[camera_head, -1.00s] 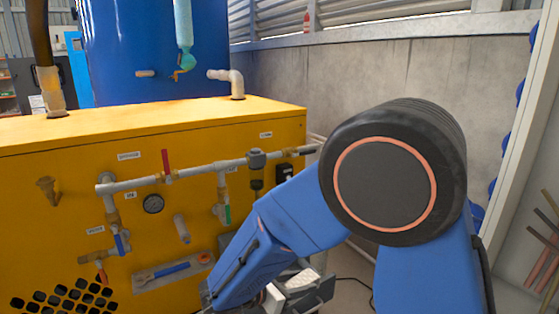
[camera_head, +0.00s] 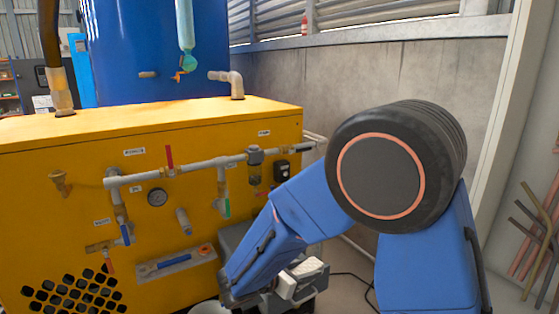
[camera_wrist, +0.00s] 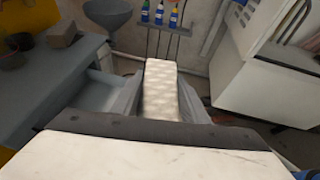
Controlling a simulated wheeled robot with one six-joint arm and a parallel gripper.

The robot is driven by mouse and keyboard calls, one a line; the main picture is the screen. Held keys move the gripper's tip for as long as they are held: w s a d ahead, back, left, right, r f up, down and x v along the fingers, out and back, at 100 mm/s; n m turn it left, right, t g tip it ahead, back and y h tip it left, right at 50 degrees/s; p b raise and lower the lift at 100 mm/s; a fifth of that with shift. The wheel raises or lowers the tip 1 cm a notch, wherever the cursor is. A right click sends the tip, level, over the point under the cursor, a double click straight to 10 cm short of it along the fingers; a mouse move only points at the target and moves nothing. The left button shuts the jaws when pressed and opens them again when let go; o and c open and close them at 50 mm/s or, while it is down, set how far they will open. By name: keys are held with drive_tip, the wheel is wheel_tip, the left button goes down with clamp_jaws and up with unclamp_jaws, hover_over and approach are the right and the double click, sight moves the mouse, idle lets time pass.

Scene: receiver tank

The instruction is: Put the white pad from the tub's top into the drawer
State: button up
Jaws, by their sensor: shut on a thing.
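In the wrist view, the white pad (camera_wrist: 160,92) is a pale block with a quilted surface. It sits between the two grey fingers of my gripper (camera_wrist: 160,105), which is shut on it. In the head view, the white pad (camera_head: 310,268) shows low in the middle, by my gripper (camera_head: 298,282), partly hidden by my arm. Left of the pad in the wrist view is a grey cabinet with what looks like an open drawer (camera_wrist: 98,95), apart from the pad. A pale rim, perhaps the tub (camera_head: 208,307), shows at the bottom of the head view.
A yellow machine (camera_head: 60,210) with pipes and valves stands left of my arm. A grey funnel (camera_wrist: 108,14), a shelf of bottles (camera_wrist: 160,22) and a white cabinet (camera_wrist: 265,85) are beyond my gripper. A small block (camera_wrist: 62,34) lies on the cabinet top.

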drive_tip(key=w+d+f+n+t+y, duration=0.1)
drive_tip(key=w+d+f+n+y, duration=0.1)
drive_tip(key=w+d, duration=0.5)
drive_tip(key=w+d+f+n+t+y, duration=0.15)
drive_tip(key=w+d, duration=0.25)
drive_tip(key=w, duration=0.6)
drive_tip(key=w+d+f+n+t+y, duration=0.1)
drive_tip(key=w+d+f+n+y, duration=0.2)
drive_tip(key=w+d+f, duration=0.3)
drive_tip(key=d+f, duration=0.1)
drive_tip(key=d, duration=0.3)
drive_tip(key=shift+f, duration=0.3)
drive_tip(key=shift+w+d+t, duration=0.1)
drive_tip(key=shift+t, duration=0.15)
